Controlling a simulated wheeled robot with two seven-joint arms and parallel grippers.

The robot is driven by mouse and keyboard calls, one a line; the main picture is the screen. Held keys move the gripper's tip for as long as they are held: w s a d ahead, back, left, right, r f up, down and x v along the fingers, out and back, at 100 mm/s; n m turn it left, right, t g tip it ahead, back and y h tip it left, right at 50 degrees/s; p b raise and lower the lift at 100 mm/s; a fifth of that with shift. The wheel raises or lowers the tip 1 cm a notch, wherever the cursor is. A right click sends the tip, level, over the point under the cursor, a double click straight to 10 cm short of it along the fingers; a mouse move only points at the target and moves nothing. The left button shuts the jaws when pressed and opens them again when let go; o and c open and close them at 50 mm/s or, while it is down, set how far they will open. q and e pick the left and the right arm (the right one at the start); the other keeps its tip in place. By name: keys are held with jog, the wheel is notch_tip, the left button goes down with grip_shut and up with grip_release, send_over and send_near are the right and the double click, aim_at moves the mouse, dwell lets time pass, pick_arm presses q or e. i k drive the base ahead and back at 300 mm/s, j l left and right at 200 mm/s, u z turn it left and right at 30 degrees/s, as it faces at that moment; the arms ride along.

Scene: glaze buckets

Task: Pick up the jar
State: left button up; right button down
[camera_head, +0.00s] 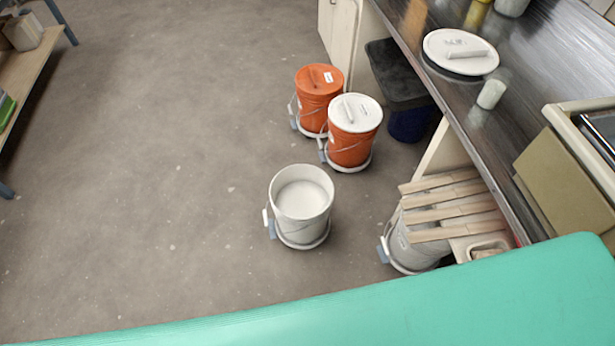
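A small pale, whitish jar-like cylinder (491,94) stands on the dark counter (468,88) at the right, near the counter's front edge. Part of a yellow container (477,12) and part of a whitish container (511,5) show farther back on the counter, cut off by the top of the picture. I cannot tell for sure which of these is the jar. Neither of my grippers is in view.
An open white bucket (304,222) with pale contents stands on the floor. Two orange buckets, one orange-lidded (318,98) and one white-lidded (352,150), stand behind. A white lid (461,50) lies on the counter. Wooden slats (440,200) cover another bucket.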

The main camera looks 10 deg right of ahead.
aim_at(496, 86)
jog(key=l+z, duration=0.2)
jog(key=z, duration=1.3)
jog(key=i+j, duration=0.05)
